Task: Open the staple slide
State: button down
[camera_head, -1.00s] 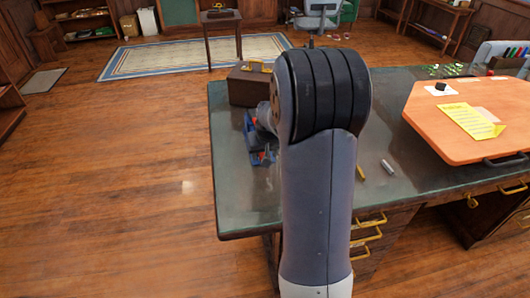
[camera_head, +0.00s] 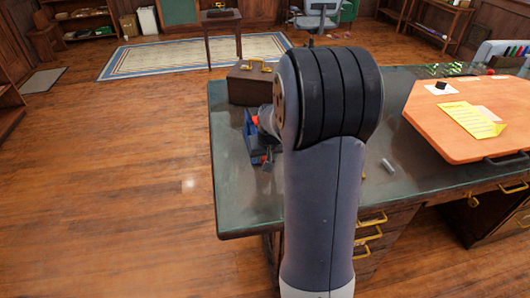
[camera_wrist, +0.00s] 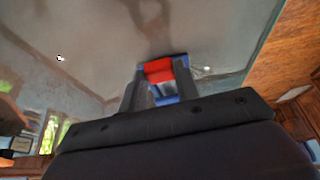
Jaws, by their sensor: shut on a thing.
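A blue stapler-like device (camera_head: 250,132) with a red part (camera_head: 256,120) is at the left end of the green-topped desk (camera_head: 245,200). My arm stands in front and hides its right side. In the wrist view my gripper (camera_wrist: 158,82) points at it, with one finger on each side. The red part (camera_wrist: 157,68) and a blue part (camera_wrist: 166,100) show between the fingers. My gripper is shut on the device; I cannot tell exactly which part is gripped, or how far the slide is out.
A brown case (camera_head: 247,88) with a yellow handle stands just behind the device. A small grey cylinder (camera_head: 387,165) lies right of my arm. An orange board (camera_head: 425,125) with yellow paper (camera_head: 470,118) covers the desk's right side. Open wood floor (camera_head: 110,190) lies to the left.

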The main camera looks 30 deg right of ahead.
jog(key=s, duration=0.2)
jog(key=s+a, duration=0.1)
jog(key=s, duration=0.2)
jog(key=shift+s+a+b, duration=0.1)
jog(key=shift+a+b, duration=0.05)
jog(key=shift+b, duration=0.15)
jog(key=c, duration=1)
grip_release()
jog(key=shift+c, duration=0.2)
jog(key=p+v, duration=0.1)
jog(key=v, duration=0.9)
jog(key=shift+s+r, duration=0.2)
jog(key=shift+r, duration=0.15)
jog(key=shift+a, duration=0.1)
